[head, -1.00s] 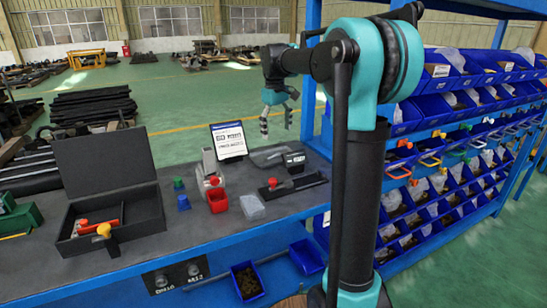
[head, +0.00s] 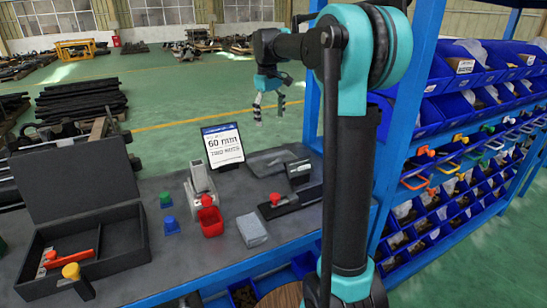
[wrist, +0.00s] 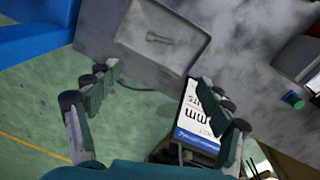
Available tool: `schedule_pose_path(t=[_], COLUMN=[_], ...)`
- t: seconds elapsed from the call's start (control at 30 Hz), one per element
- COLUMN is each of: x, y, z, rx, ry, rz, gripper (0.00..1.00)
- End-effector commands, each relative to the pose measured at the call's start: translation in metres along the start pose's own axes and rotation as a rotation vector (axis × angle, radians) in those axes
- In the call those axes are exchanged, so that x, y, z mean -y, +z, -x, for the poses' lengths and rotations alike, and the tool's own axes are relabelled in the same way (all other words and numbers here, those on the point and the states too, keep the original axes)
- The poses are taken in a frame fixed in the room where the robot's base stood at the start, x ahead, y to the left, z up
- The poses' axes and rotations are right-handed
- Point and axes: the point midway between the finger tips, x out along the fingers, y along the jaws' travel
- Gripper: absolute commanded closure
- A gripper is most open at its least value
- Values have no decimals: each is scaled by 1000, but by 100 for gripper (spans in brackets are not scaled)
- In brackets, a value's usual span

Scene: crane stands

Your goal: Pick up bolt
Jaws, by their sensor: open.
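A small grey bolt (wrist: 160,38) lies in a shallow grey tray (wrist: 128,32) at the top of the wrist view. The tray also shows behind the tools in the head view (head: 262,168), where I cannot make out the bolt. My gripper (wrist: 165,112) is open and empty, its two fingers spread wide below the tray in the wrist picture. In the head view my gripper (head: 269,112) hangs above and behind the tray, clear of the bench, fingers pointing down.
A 60 mm sign (head: 223,145) stands left of the tray. A grey device (head: 200,178), a red bin (head: 211,220) and a pale box (head: 251,230) stand nearer. An open black case (head: 140,232) is at left. A blue rack (head: 412,130) with bins borders the right.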

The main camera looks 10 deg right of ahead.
Motion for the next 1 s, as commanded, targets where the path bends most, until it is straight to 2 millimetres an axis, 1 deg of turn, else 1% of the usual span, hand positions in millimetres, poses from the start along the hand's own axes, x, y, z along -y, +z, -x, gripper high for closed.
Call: schedule_pose_path(t=[0.07, 0.17, 0.5, 0.63, 0.73, 0.93, 1.0], x=[0, 0, 0, 0, 0, 1, 2], y=[0, 0, 1, 1, 1, 2, 4], z=[-3, -14, -81, -104, -115, -126, -133], rx=[0, 0, 0, 0, 0, 0, 0], ry=[0, 0, 0, 0, 0, 0, 0], rz=[0, 0, 0, 0, 0, 0, 0], gripper=[20, 20, 20, 20, 20, 20, 20])
